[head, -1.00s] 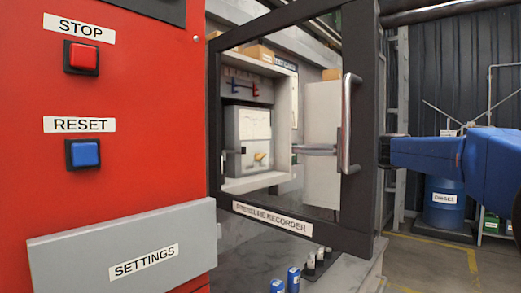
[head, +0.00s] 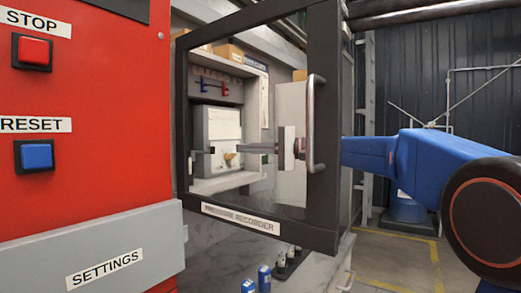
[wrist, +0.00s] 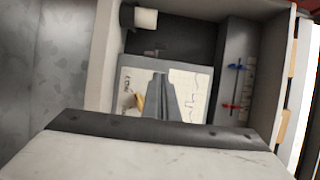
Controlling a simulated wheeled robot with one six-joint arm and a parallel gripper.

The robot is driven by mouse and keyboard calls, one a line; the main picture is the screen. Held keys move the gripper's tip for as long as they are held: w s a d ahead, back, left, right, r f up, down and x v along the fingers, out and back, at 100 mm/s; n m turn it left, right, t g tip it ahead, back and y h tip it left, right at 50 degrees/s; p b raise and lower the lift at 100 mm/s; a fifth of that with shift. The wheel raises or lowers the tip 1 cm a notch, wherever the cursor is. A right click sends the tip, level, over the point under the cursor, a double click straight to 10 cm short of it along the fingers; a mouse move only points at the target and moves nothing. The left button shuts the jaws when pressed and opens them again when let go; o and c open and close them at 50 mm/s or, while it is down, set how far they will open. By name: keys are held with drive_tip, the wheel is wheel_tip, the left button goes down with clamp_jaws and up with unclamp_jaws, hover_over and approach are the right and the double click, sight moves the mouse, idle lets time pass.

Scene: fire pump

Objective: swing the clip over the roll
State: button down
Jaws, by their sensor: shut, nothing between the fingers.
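The pressure recorder (head: 222,124) is a pale box with a chart in an open grey cabinet, seen through the glazed door frame. In the wrist view its chart (wrist: 196,92) fills the middle. A white roll (wrist: 146,18) is at the top of the cabinet there. A small bracket-like part (wrist: 154,53), perhaps the clip, lies between the roll and the recorder; I cannot tell its exact position. A brass-coloured part (wrist: 138,100) is on the chart. My gripper (head: 242,149) is shut and empty, pointing at the recorder; its fingers (wrist: 160,78) hide part of the chart.
The dark-framed door (head: 322,130) with its upright handle (head: 312,120) stands between the head camera and my gripper. Red and blue valve handles (wrist: 234,87) are beside the recorder. A red panel (head: 110,100) is at left. Blue cans (head: 264,278) stand low in front.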

drive_tip(key=shift+s+a, duration=0.25)
drive_tip(key=shift+a, duration=0.7)
drive_tip(key=shift+s+a, duration=0.25)
drive_tip(key=shift+a, duration=0.65)
drive_tip(key=shift+s+a, duration=0.25)
drive_tip(key=shift+a, duration=0.7)
drive_tip(key=shift+s, duration=0.2)
drive_tip(key=shift+s+a, duration=0.15)
drive_tip(key=shift+s, duration=0.05)
drive_tip(key=shift+s+a, duration=0.2)
drive_tip(key=shift+s, duration=0.15)
drive_tip(key=s+a, duration=0.5)
drive_tip(key=a, duration=0.2)
drive_tip(key=shift+s+a, duration=0.25)
drive_tip(key=shift+s, duration=0.05)
